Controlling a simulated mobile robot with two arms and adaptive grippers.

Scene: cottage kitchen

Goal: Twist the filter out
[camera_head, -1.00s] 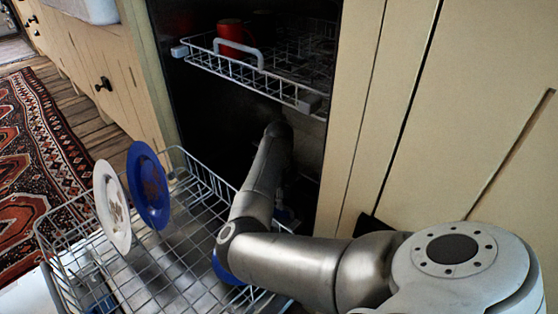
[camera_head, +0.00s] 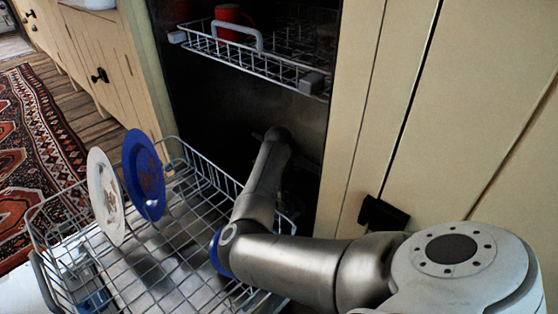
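My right arm (camera_head: 300,262) comes in from the lower right and reaches over the pulled-out lower rack into the dark dishwasher cavity (camera_head: 225,125). Its far end is in deep shadow below the upper rack. My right gripper is too dark and too hidden behind the arm to show whether its fingers are open or shut. The filter is not visible; the cavity floor is hidden by the arm, the lower rack and the dark. My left gripper is out of view.
The lower rack (camera_head: 205,172) holds a white plate (camera_head: 105,195) and a blue plate (camera_head: 143,175), both upright; another blue item (camera_head: 219,262) shows beside my arm. The upper rack (camera_head: 255,68) holds a red mug (camera_head: 229,17). A cabinet with a black handle (camera_head: 383,215) stands close on the right.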

